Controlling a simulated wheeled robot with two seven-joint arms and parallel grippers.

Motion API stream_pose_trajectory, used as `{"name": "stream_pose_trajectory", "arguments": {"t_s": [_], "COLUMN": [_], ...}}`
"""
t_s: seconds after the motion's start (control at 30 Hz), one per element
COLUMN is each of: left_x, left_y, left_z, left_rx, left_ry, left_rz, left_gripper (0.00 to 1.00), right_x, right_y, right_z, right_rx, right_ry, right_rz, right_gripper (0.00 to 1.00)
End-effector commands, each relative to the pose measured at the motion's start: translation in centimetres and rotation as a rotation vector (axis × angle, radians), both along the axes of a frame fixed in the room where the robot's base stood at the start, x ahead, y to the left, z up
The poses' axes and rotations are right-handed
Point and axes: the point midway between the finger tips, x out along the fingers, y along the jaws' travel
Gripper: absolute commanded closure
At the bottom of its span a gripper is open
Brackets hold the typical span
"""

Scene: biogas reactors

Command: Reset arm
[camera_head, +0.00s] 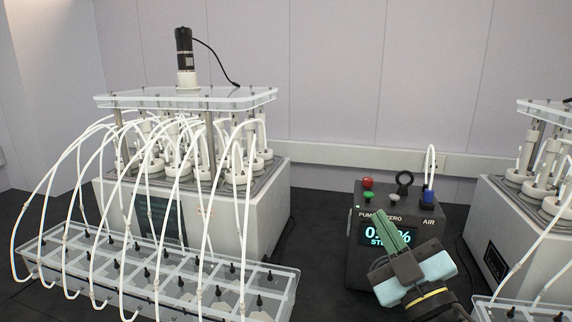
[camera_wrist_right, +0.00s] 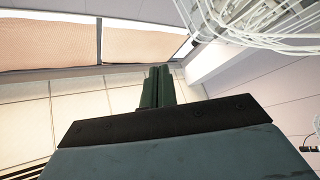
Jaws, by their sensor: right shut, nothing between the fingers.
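My right gripper (camera_head: 388,231) is in front of the dark control box (camera_head: 356,262) at the right of the head view. Its green fingers are shut with nothing between them and cover part of the box's lit display (camera_head: 375,233). In the right wrist view the closed fingers (camera_wrist_right: 158,88) point up toward the wall and ceiling. I cannot tell whether they touch the box. My left gripper is not in view.
A reactor unit (camera_head: 268,215) with a clear top plate stands on the left, with white tubes running to a clear tray (camera_head: 285,283) in front. A second unit (camera_head: 500,222) stands at the right. The box carries red (camera_head: 367,183) and green (camera_head: 367,196) buttons.

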Motion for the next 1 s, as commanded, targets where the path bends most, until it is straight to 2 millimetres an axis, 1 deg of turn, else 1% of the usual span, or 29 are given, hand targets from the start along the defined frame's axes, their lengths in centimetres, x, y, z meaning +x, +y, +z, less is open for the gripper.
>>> {"name": "stream_pose_trajectory", "arguments": {"t_s": [0.03, 0.07, 0.1, 0.17, 0.2, 0.27, 0.3, 0.37, 0.4, 0.47, 0.5, 0.57, 0.6, 0.67, 0.7, 0.77, 0.8, 0.9, 0.97, 1.0], "left_x": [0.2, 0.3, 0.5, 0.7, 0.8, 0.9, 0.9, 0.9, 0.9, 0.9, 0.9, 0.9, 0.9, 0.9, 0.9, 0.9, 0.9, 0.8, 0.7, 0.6], "left_y": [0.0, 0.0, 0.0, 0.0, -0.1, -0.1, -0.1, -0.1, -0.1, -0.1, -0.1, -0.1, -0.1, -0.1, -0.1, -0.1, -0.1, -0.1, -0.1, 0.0], "left_z": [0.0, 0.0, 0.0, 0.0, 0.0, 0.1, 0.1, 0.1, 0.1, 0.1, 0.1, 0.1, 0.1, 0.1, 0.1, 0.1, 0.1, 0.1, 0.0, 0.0], "left_rx": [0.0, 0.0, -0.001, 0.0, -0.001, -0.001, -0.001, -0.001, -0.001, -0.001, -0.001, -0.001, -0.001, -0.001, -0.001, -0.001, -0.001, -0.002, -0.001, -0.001], "left_ry": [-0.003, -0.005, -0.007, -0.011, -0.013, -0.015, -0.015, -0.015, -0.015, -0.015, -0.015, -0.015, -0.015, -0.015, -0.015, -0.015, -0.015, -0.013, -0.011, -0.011], "left_rz": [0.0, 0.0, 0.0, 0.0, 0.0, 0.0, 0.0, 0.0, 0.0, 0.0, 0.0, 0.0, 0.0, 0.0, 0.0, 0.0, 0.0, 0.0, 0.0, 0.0], "left_gripper": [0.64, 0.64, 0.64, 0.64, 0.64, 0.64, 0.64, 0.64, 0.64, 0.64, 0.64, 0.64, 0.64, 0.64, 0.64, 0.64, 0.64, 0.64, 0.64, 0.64], "right_x": [-0.2, -0.4, -0.8, -2.1, -3.3, -5.4, -7.1, -9.8, -11.5, -14.1, -15.7, -18.1, -19.7, -22.1, -23.6, -26.0, -26.3, -25.4, -25.1, -24.9], "right_y": [-1.6, -2.6, -3.8, -5.4, -6.2, -7.1, -7.5, -7.7, -7.8, -7.7, -7.6, -7.4, -7.2, -6.9, -6.6, -6.2, -6.1, -6.1, -6.0, -6.0], "right_z": [-2.9, -4.6, -7.2, -11.3, -14.0, -18.0, -20.4, -23.4, -25.1, -27.2, -28.4, -29.9, -30.7, -31.7, -32.3, -33.0, -33.8, -36.6, -38.2, -39.4], "right_rx": [0.078, 0.119, 0.165, 0.224, 0.255, 0.288, 0.304, 0.321, 0.325, 0.33, 0.332, 0.331, 0.331, 0.326, 0.325, 0.32, 0.314, 0.309, 0.307, 0.306], "right_ry": [0.123, 0.197, 0.305, 0.474, 0.589, 0.759, 0.868, 1.02, 1.111, 1.236, 1.313, 1.42, 1.486, 1.585, 1.647, 1.741, 1.767, 1.768, 1.773, 1.778], "right_rz": [-0.072, -0.117, -0.175, -0.256, -0.304, -0.363, -0.394, -0.428, -0.446, -0.462, -0.468, -0.474, -0.474, -0.47, -0.466, -0.456, -0.452, -0.458, -0.46, -0.46], "right_gripper": [1.0, 1.0, 1.0, 1.0, 1.0, 1.0, 1.0, 1.0, 1.0, 1.0, 1.0, 1.0, 1.0, 1.0, 1.0, 1.0, 1.0, 1.0, 1.0, 1.0]}}
